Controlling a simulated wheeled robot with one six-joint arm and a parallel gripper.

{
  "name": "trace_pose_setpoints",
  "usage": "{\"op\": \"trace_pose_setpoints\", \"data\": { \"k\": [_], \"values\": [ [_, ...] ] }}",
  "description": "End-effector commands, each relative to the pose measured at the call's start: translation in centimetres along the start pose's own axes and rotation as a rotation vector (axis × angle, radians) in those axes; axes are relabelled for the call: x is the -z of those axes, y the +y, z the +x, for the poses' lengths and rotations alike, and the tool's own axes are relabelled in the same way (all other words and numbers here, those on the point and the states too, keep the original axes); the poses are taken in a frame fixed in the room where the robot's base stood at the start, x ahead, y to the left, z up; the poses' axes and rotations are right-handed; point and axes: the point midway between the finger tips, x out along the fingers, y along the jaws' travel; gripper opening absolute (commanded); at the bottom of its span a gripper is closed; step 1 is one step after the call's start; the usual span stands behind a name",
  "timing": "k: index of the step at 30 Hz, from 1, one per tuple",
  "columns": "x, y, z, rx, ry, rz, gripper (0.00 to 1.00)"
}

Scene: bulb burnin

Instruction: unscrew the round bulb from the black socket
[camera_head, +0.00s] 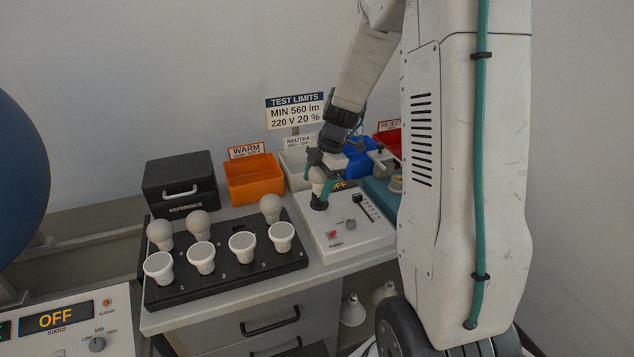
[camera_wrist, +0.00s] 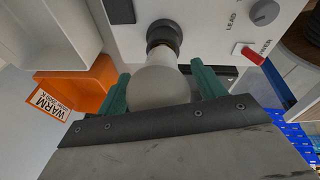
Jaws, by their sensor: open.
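The round bulb (camera_wrist: 158,88) has a frosted globe and sits in the black socket (camera_wrist: 164,36) in the wrist view. In the head view the bulb (camera_head: 318,175) stands upright in the black socket (camera_head: 319,202) on the white test panel (camera_head: 350,232). My gripper (camera_wrist: 160,88) is open, with one green finger on each side of the globe. The fingers look apart from the glass, with a narrow gap on the right; contact on the left is unclear. In the head view my gripper (camera_head: 318,180) comes down over the bulb from above.
A black rack (camera_head: 225,277) with several bulbs stands left of the panel. An orange WARM bin (camera_head: 253,178), a white bin (camera_head: 295,168), a blue bin (camera_head: 358,160) and a red bin (camera_head: 388,141) stand behind. A black REFERENCE box (camera_head: 180,188) is at back left.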

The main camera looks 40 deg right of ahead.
Motion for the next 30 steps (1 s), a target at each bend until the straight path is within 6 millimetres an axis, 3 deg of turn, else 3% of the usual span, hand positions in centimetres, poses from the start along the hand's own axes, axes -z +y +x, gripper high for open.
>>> {"op": "trace_pose_setpoints", "data": {
  "k": [12, 30],
  "values": [
    [-0.22, 0.49, -0.06, -0.153, -0.087, 0.588, 0.69],
    [-0.53, 0.95, -0.03, -0.297, -0.171, 1.158, 0.69]
  ]
}}
